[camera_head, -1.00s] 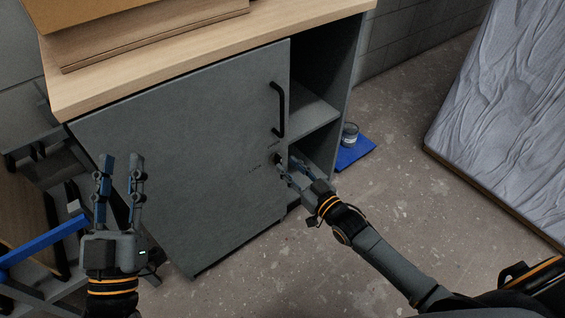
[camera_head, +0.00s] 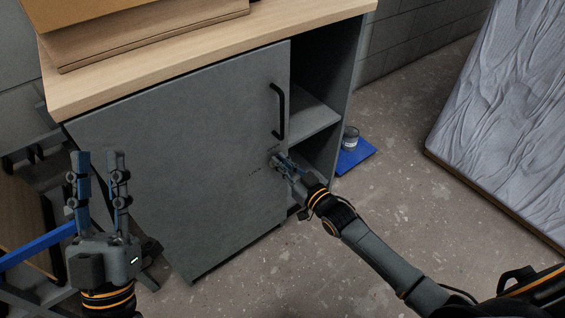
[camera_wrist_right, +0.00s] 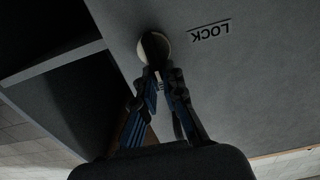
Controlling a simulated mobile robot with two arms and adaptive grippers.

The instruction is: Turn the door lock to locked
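The grey cabinet door (camera_head: 185,150) is in the middle of the head view, with its lock (camera_head: 272,156) low near the right edge. In the right wrist view the lock (camera_wrist_right: 154,46) is a pale round plate with a dark knob, beside the word LOCK, seen upside down. My right gripper (camera_head: 279,162) is at the lock; in the wrist view its fingertips (camera_wrist_right: 158,72) come together on the knob and partly hide it. The knob's exact angle is hard to tell. My left gripper (camera_head: 98,160) is open and empty in front of the door's left part.
A black handle (camera_head: 279,111) is above the lock. Open shelves (camera_head: 312,120) are right of the door. A can (camera_head: 350,138) stands on a blue mat (camera_head: 356,157) on the floor. A wrapped panel (camera_head: 505,110) is at the right.

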